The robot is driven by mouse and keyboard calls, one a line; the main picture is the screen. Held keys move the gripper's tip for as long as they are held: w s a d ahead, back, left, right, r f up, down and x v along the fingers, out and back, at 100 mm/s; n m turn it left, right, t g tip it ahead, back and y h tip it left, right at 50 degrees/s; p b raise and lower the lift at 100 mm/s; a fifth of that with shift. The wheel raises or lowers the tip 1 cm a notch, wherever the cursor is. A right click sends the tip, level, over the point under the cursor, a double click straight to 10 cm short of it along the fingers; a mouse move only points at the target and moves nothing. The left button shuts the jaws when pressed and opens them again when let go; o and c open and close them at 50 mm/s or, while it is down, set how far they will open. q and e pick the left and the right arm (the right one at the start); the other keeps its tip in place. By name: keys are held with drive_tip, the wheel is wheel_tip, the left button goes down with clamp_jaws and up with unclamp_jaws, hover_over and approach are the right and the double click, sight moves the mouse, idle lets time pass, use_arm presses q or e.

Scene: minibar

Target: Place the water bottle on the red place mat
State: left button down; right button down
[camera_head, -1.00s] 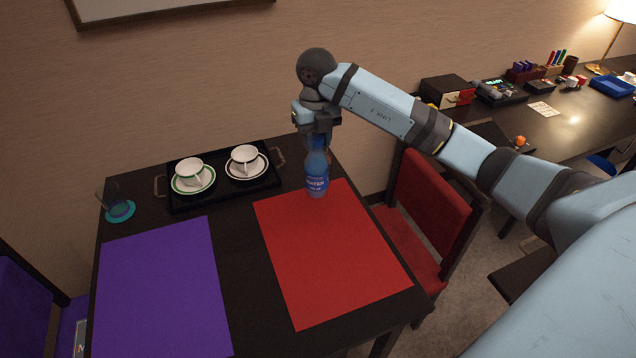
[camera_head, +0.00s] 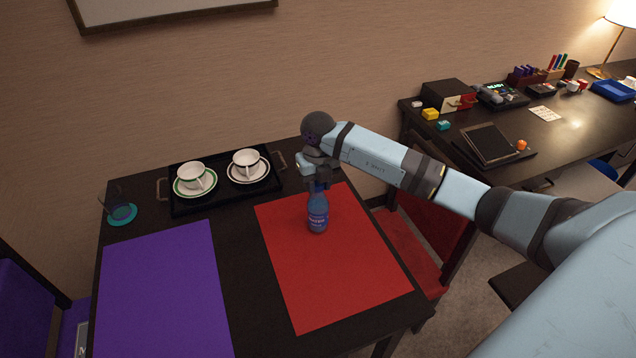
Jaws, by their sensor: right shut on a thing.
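The blue water bottle (camera_head: 318,214) is upright over the upper part of the red place mat (camera_head: 340,270). Its base appears to be at or just above the mat; I cannot tell whether it touches. My right gripper (camera_head: 319,184) is shut on the top of the bottle from above and hides its cap. The mat lies flat on the dark table (camera_head: 245,290), on its right side. My left gripper is not in view.
A purple place mat (camera_head: 162,290) lies on the left. A black tray (camera_head: 225,197) with two cups on saucers stands at the back, and a glass on a teal coaster (camera_head: 122,214) at the left. A red chair (camera_head: 405,240) is at the right.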

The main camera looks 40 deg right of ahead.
drive_tip(key=shift+f, duration=0.15)
drive_tip(key=c, duration=0.8)
unclamp_jaws()
drive_tip(key=shift+r, duration=0.4)
wheel_tip(320, 180, up, 12)
drive_tip(key=shift+f+b, duration=0.2)
drive_tip(key=shift+b, duration=0.15)
